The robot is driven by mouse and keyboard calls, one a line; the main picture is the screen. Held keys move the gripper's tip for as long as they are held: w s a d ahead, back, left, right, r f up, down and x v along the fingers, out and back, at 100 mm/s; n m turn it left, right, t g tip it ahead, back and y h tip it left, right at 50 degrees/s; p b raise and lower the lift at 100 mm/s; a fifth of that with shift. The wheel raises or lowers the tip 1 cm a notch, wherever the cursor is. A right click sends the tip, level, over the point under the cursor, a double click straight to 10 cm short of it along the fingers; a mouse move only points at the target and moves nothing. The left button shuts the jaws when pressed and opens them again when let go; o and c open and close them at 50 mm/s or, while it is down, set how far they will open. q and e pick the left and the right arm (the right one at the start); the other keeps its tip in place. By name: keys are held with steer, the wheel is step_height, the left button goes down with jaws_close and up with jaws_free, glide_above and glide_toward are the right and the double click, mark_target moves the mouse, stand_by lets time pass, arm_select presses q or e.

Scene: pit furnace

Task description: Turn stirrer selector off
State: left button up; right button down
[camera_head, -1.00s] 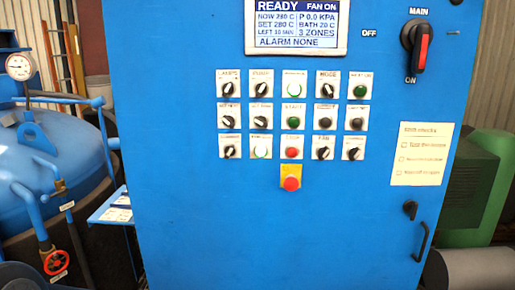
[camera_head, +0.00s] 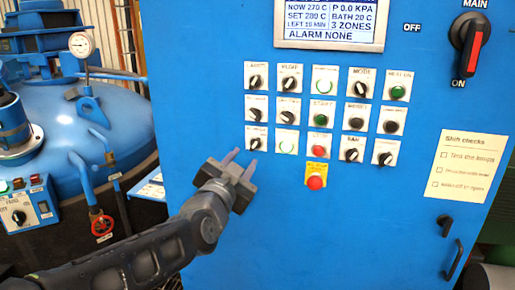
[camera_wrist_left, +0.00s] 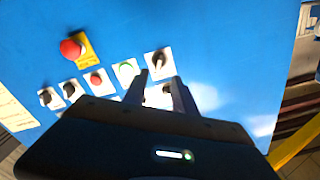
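The blue cabinet (camera_head: 225,215) carries rows of selector knobs and lamps. Most small labels are too blurred to read, so I cannot tell for certain which one says stirrer. The bottom-left selector (camera_head: 255,143) is a black knob with a pale pointer set at a slant; it also shows in the left wrist view (camera_wrist_left: 158,61). My left gripper (camera_head: 240,161) is open and empty, just below and left of that selector in the head view. In the left wrist view its fingertips (camera_wrist_left: 160,78) reach toward this selector; contact cannot be told. My right gripper is not in view.
A red emergency button (camera_head: 316,182) on a yellow plate sits below the rows. A display (camera_head: 332,26) is above them, and a main switch (camera_head: 468,42) is top right. A checklist (camera_head: 466,165) is at right. A blue vessel (camera_head: 85,130) with a gauge stands at left.

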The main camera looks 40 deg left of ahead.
mark_target(254, 145)
arm_select(q)
steer(key=p+x, duration=0.2)
steer(key=x, duration=0.6)
stand_by(0.4)
jaws_close()
stand_by(0.4)
